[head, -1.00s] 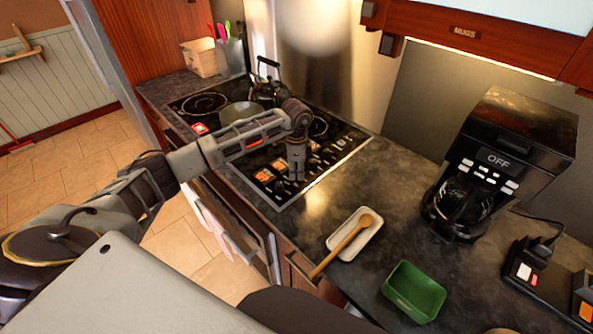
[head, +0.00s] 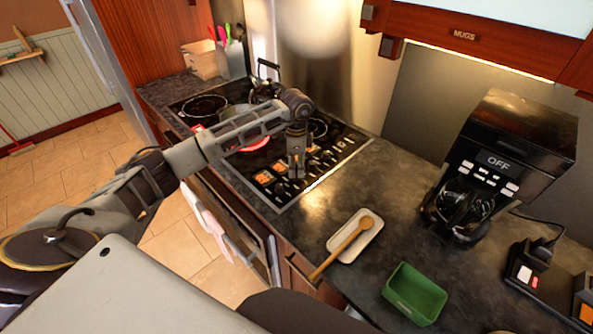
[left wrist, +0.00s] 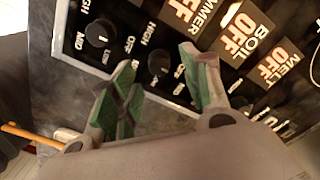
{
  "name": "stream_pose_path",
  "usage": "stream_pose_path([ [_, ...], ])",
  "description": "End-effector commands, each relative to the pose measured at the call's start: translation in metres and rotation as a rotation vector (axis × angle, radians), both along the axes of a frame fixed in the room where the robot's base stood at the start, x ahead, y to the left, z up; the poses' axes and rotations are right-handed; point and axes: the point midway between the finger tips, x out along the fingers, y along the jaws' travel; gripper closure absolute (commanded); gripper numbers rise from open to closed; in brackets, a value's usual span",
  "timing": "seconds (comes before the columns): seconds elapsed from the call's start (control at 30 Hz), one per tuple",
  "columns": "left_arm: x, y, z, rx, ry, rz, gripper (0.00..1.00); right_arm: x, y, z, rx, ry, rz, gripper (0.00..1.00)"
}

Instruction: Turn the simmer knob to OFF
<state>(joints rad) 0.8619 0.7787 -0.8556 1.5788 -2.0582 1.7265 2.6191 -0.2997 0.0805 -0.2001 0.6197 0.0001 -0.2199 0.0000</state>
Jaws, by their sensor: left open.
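The stove's control panel shows in the left wrist view with a partly cut-off SIMMER display (left wrist: 190,12) reading OFF, beside BOIL (left wrist: 242,32) and MELT (left wrist: 280,60) displays, also OFF. A black knob (left wrist: 98,33) with HIGH, MID, LOW and OFF marks is at upper left. A second black knob (left wrist: 158,62) appears between my left fingertips; I cannot tell whether they touch it, nor which knob is simmer. My left gripper (left wrist: 160,72) is open, with green pads. In the head view my left gripper (head: 297,175) points down over the cooktop's front panel (head: 320,172).
A pot (head: 235,115) and a kettle (head: 265,88) stand on the cooktop behind my arm. A red glowing burner (head: 258,144) shows under it. A spoon rest (head: 362,238) with a wooden spoon, a green tray (head: 414,293) and a coffee maker (head: 510,150) are on the counter at right.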

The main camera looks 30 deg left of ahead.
Motion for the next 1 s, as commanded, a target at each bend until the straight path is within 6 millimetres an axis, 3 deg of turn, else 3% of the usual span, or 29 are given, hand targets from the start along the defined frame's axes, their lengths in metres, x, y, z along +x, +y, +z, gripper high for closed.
stream_pose_path([
  [0.5,0.001,0.000,0.073,0.000,-0.002,0.000,0.53,0.000,0.001,0.000,0.001,0.000,0.000,0.36],
  [0.7,0.000,0.000,0.084,0.000,-0.001,0.000,0.53,0.000,0.001,0.000,0.001,0.000,0.000,0.36],
  [1.0,0.000,0.000,0.085,0.000,-0.001,0.000,0.53,0.000,0.001,0.000,0.001,0.000,0.000,0.36],
])
